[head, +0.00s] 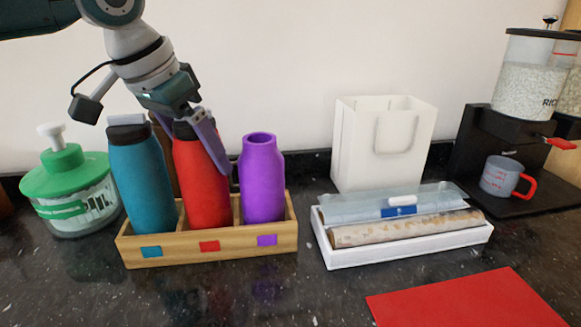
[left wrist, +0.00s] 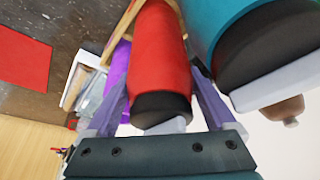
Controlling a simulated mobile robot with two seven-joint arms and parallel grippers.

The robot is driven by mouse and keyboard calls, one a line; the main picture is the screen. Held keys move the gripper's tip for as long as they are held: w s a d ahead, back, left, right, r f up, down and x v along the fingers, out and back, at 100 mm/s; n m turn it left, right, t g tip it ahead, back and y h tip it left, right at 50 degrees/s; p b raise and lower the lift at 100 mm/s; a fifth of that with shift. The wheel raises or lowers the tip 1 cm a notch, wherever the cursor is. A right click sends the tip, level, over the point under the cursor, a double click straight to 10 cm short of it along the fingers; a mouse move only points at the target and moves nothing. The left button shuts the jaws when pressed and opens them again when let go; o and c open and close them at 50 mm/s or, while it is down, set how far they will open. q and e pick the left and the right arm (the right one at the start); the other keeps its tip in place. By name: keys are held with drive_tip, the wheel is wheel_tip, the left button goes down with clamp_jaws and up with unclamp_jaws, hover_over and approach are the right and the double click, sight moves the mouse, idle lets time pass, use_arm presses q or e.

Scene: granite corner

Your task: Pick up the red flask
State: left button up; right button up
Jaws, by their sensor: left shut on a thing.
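The red flask (head: 198,185) with a black cap stands in the middle compartment of a wooden rack (head: 200,256), between a teal flask (head: 142,180) and an open-topped purple flask (head: 261,182). My left gripper (head: 208,150) comes down over the red flask from above and is shut on its upper part. In the left wrist view the red flask (left wrist: 160,50) lies between the two purple-grey fingers (left wrist: 162,105). The teal flask (left wrist: 235,25) is close beside one finger. The red flask's base is hidden by the rack front. My right gripper is not in view.
A green-lidded jar (head: 70,190) stands left of the rack. To the right are a white tray (head: 400,248) with wrapped rolls, a white bag (head: 380,140), a grey mug (head: 500,176) and a red mat (head: 465,300). The front counter is otherwise clear.

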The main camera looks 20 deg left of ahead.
use_arm(q)
clamp_jaws()
idle(0.3)
drive_tip(key=shift+r, duration=0.1)
